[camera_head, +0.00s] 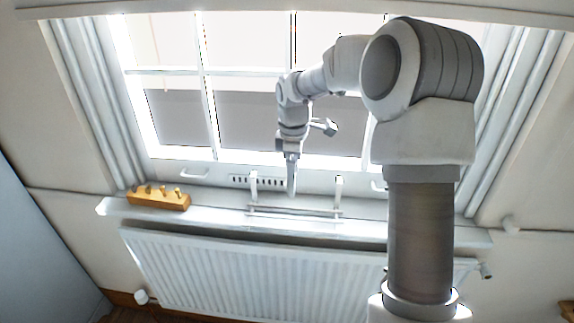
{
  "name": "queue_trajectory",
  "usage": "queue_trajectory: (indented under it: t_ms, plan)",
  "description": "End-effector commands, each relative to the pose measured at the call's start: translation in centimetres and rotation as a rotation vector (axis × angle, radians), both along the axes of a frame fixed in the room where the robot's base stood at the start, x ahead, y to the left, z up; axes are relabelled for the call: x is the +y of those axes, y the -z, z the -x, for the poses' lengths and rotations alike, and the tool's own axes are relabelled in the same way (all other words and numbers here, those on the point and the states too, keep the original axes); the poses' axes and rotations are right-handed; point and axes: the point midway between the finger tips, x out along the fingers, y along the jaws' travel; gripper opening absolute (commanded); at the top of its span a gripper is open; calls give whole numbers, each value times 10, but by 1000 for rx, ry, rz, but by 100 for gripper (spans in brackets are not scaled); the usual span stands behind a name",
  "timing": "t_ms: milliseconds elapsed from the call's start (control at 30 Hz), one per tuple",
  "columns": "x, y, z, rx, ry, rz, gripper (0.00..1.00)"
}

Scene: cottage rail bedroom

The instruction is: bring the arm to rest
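My gripper (291,176) is at the end of my arm, pointing down in front of the window, close to the white rail on the sill. It is seen edge-on, so I cannot tell whether its fingers are open or shut. I see nothing held in it. Whether it touches the rail or stays apart from it is unclear. My arm is raised and bent, reaching left from the column.
A white rail (295,213) with upright brackets stands on the windowsill (220,213). A yellow wooden block with pegs (158,199) sits at the sill's left end. A white radiator (230,275) is below. The window (250,90) is behind my arm.

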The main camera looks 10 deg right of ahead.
Motion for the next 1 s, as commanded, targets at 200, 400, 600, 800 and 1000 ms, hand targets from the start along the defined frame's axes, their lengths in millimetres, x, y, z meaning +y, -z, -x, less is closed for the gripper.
queue_trajectory:
  t_ms: [200,400,600,800,1000]
  plan:
    - [1,-10,6,-13,25,9,99]
    - [5,-51,41,-73,169,41,99]
    - [7,-92,91,-157,371,46,99]
    - [7,-121,144,-244,580,12,99]
    - [7,-137,198,-320,792,-65,99]
